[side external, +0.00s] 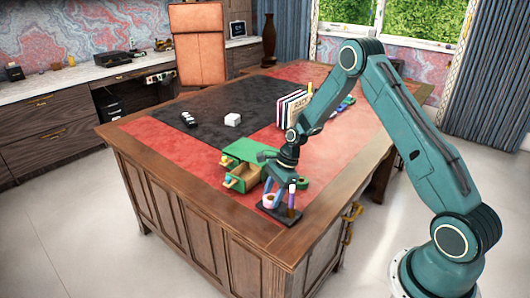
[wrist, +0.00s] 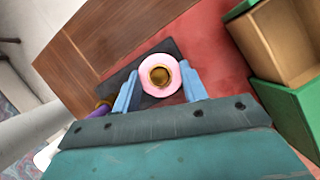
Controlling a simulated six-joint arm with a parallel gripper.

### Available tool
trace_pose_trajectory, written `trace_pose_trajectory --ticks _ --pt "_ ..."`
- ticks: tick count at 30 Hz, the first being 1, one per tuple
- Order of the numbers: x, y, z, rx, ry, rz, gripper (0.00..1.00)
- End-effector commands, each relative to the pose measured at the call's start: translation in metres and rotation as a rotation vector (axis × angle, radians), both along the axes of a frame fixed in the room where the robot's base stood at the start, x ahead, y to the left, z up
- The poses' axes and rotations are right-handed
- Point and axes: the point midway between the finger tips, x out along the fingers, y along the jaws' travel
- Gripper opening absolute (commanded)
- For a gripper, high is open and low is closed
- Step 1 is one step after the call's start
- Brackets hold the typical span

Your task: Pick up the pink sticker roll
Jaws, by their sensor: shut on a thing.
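The pink sticker roll (wrist: 160,63) shows in the wrist view as a pink ring with a brown centre, over a dark tray (wrist: 117,79). My gripper (wrist: 160,80) has a blue finger on each side of the roll and is shut on it. In the side external view the roll (side external: 269,201) is small and pale pink at the dark tray (side external: 284,217), near the desk's front corner. My gripper (side external: 277,190) reaches down to it from above. I cannot tell whether the roll still touches the tray.
A green box with open drawers (side external: 249,156) stands just behind my gripper; its edge also shows in the wrist view (wrist: 283,110). A purple-topped upright item (side external: 292,197) stands on the tray close to the gripper. Upright books (side external: 290,108) stand farther back. The dark desk mat (side external: 215,98) is mostly clear.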

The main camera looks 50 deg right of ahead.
Motion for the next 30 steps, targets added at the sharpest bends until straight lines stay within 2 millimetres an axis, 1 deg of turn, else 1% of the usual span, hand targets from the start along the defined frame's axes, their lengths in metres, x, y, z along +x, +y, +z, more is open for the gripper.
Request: trace_pose_trajectory --ticks 5,11,17,24,30 --pt "0.001 0.000 0.011 0.000 -0.002 0.000 0.21" --pt "0.001 -0.001 0.036 -0.002 -0.004 -0.001 0.21" --pt "0.001 -0.001 0.074 -0.001 -0.005 0.000 0.21" --pt "0.001 -0.001 0.128 -0.002 -0.006 0.000 0.21" --pt "0.001 0.000 0.165 -0.001 -0.005 0.000 0.21"
